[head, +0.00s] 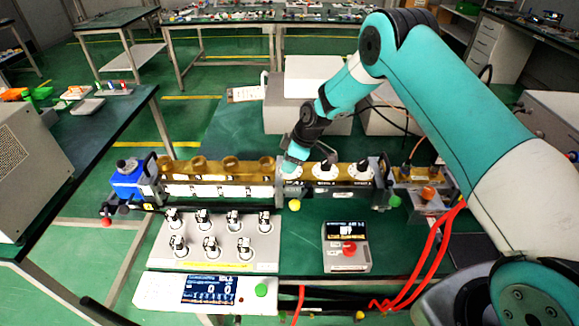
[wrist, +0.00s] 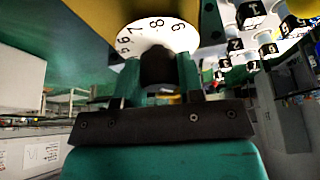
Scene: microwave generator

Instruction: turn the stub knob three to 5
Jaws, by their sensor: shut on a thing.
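A row of three white dials with black knobs sits on the brass waveguide section in the head view. My gripper (head: 292,158) is at the leftmost of these dials (head: 287,171) and hides its knob. In the wrist view my gripper's fingers (wrist: 159,78) are closed on both sides of a dark knob (wrist: 157,62). Behind it the white dial (wrist: 170,34) shows numerals from about 5 to 9. The pointer mark is hidden, so I cannot read the setting. The middle dial (head: 325,172) and right dial (head: 359,172) stand free. The panel labels are too small to read surely.
A grey panel with several black-and-white knobs (head: 208,221) stands in front. A white meter box (head: 207,290) and a small display box with a red button (head: 348,249) are nearer me. Grey boxes (head: 300,115) stand behind. Red cables (head: 430,262) hang at right.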

